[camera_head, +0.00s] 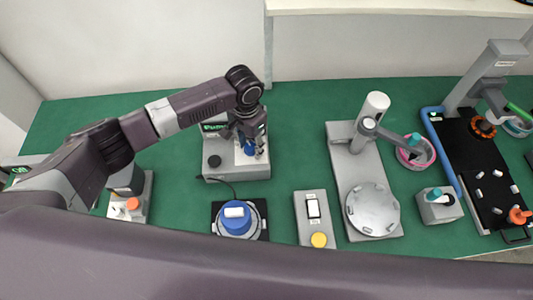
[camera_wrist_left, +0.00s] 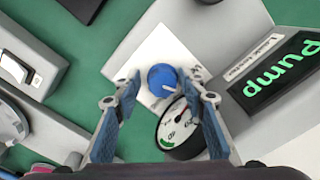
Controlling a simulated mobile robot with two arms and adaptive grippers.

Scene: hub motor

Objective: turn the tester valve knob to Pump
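The blue valve knob (camera_wrist_left: 162,77) sits on a white plate (camera_wrist_left: 150,60) on the grey tester. It has a white pointer mark. In the head view the tester (camera_head: 240,168) stands at the back of the green bench, with the blue knob (camera_head: 250,149) partly hidden by my gripper. My left gripper (camera_head: 255,150) is over it. In the wrist view the left gripper (camera_wrist_left: 160,95) is open, its blue-padded fingers apart on either side of the knob, with gaps showing. A lit green "pump" display (camera_wrist_left: 283,70) and a dial gauge (camera_wrist_left: 180,130) are beside the knob. My right gripper is not visible.
A blue-topped round part (camera_head: 236,220) sits in front of the tester. An orange-button box (camera_head: 131,204) is to the left.

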